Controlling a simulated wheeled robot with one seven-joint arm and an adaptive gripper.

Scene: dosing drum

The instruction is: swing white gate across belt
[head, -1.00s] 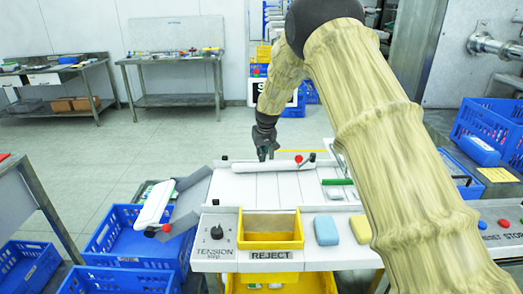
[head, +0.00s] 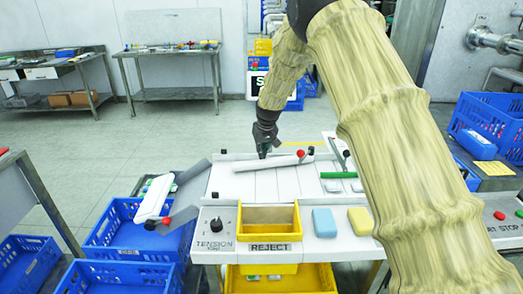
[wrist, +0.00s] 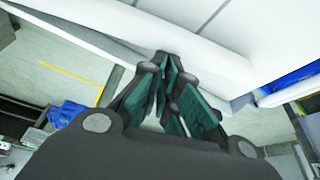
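The white gate (head: 270,162) is a long white bar lying near the back edge of the light belt (head: 262,184). It has a red knob (head: 300,154) near its right end, beside a black post (head: 311,150). Its left end sits a little nearer the front than its right end. My gripper (head: 264,154) points down just behind the bar, around its middle. In the wrist view my gripper's fingers (wrist: 174,80) are drawn together, with nothing seen between them. Their tips are right by the white bar (wrist: 195,45); whether they touch it I cannot tell.
A yellow reject bin (head: 269,220) stands at the belt's front, with a blue block (head: 324,222) and a yellow block (head: 360,221) to its right. A second white bar (head: 155,198) is on the left over a blue crate (head: 115,232). A green bar (head: 338,175) lies on the right.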

